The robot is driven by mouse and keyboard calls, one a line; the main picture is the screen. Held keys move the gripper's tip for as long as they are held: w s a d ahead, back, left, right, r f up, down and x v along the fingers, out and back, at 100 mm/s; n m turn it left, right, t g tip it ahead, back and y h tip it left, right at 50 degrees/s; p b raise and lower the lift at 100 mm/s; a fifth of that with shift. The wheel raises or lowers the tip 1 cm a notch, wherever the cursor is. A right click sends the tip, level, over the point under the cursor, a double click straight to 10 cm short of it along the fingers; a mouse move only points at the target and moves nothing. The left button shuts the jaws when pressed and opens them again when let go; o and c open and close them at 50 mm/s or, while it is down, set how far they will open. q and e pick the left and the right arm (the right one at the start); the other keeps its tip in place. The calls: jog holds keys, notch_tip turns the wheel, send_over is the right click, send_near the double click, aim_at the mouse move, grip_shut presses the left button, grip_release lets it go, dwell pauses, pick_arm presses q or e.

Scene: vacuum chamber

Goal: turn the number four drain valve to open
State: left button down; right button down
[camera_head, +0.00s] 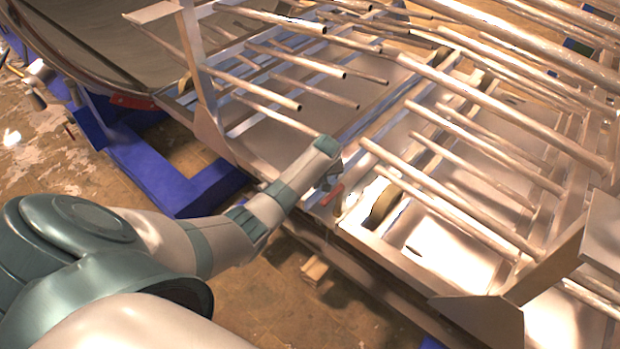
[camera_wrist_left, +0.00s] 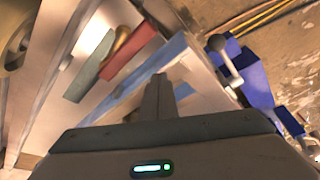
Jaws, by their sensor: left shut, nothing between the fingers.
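A small red handle (camera_head: 332,195), perhaps the drain valve's, sits at the near edge of the metal frame in the head view. In the left wrist view a red bar (camera_wrist_left: 131,62) lies beside a green bar (camera_wrist_left: 90,70), with a brass-coloured round part (camera_wrist_left: 122,40) between and behind them. No number can be read on any of them. My left gripper (camera_head: 333,176) is just above the red handle in the head view. In the left wrist view its fingers (camera_wrist_left: 160,92) are together and empty, below and right of the red bar; contact cannot be told. My right gripper is out of view.
Long metal rods (camera_head: 440,190) stick out over the frame near my left gripper, with upright plates (camera_head: 545,262) at the right. A brass-coloured wheel (camera_head: 384,206) stands right of the red handle. A blue beam (camera_head: 150,180) lies at left.

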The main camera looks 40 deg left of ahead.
pick_arm(q)
jog(key=w+a+b, duration=0.2)
jog(key=shift+w+a+f, duration=0.15)
jog(key=shift+w+a, duration=0.15)
jog(key=shift+a, duration=0.1)
jog(key=shift+w+a+r+b, duration=0.2)
jog(key=shift+w+a+b, duration=0.05)
jog(key=shift+b, duration=0.15)
jog(key=v, duration=0.9)
jog(key=s+d+f+m, duration=0.3)
jog(key=s+d+f, duration=0.1)
jog(key=s, duration=0.6)
jog(key=s+d+f+m+h, duration=0.1)
jog(key=s+d+f+m, duration=0.2)
jog(key=s+d, duration=0.4)
jog(key=s+d+f+m+t+h, duration=0.1)
jog(key=s+d+f+m, duration=0.2)
jog(key=s, duration=1.2)
jog(key=d+f, duration=0.2)
jog(key=d, duration=0.1)
jog(key=shift+d+m, duration=0.25)
jog(key=shift+m, duration=0.15)
jog(key=shift+w+f, duration=0.1)
